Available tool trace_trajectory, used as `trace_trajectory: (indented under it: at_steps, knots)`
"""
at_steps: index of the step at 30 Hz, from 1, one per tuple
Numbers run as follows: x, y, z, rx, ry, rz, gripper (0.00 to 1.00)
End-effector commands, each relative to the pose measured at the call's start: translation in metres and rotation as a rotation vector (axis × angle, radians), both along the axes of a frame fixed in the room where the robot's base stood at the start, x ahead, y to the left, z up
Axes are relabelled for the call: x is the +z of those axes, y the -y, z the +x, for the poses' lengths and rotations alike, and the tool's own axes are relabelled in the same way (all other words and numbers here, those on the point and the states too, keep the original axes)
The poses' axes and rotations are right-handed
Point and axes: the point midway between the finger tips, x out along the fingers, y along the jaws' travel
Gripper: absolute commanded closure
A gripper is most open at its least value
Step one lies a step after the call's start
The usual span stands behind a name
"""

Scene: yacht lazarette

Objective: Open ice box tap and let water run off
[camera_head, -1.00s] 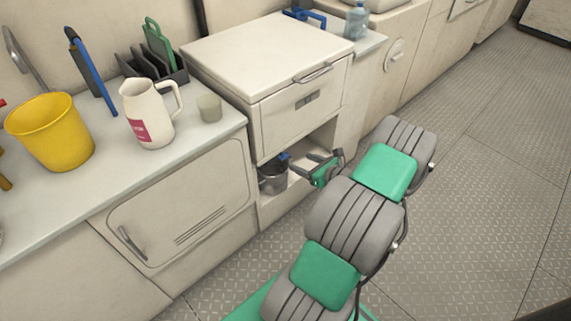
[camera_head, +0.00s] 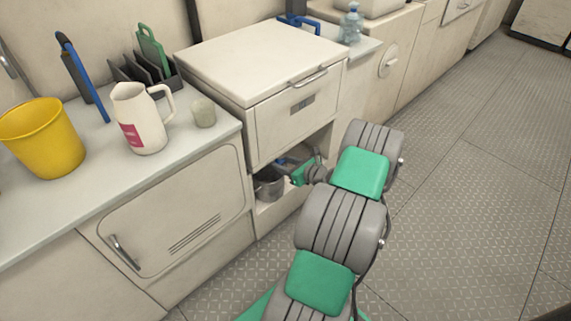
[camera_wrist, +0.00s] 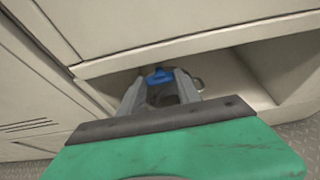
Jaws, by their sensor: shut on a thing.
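The ice box (camera_head: 262,62) is a white chest with a lid and a front handle, standing over an open niche. A blue tap handle (camera_wrist: 160,76) shows in the wrist view at the niche, between my fingertips. My gripper (camera_wrist: 160,92) is shut on the tap there; in the head view my gripper (camera_head: 291,169) reaches into the niche. A grey metal pot (camera_head: 269,184) stands in the niche below the tap. Its handle shows in the wrist view (camera_wrist: 199,84). The tap's spout and any water are hidden by my gripper.
The niche's top edge (camera_wrist: 200,42) runs close above my gripper, with a side wall at left. A yellow bucket (camera_head: 42,138), a white jug (camera_head: 140,118) and a beaker (camera_head: 204,113) stand on the left counter. The floor (camera_head: 470,190) at right is clear.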

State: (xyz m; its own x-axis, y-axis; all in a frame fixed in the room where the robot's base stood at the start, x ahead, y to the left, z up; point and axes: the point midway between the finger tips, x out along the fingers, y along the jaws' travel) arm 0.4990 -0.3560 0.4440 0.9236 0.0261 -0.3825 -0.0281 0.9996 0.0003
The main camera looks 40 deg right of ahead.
Motion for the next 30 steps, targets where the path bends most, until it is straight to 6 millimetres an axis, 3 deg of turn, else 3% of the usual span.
trace_trajectory:
  at_steps: [12,17,24,30]
  knots:
    - [-0.0001,0.0001,-0.0004,0.000,0.000,0.000,1.00]
    - [0.0017,-0.0010,-0.0001,0.000,0.002,-0.039,1.00]
    - [0.0006,-0.0035,-0.0002,0.000,0.007,-0.254,1.00]
    - [-0.0004,-0.0031,-0.0004,0.000,0.008,-0.282,1.00]
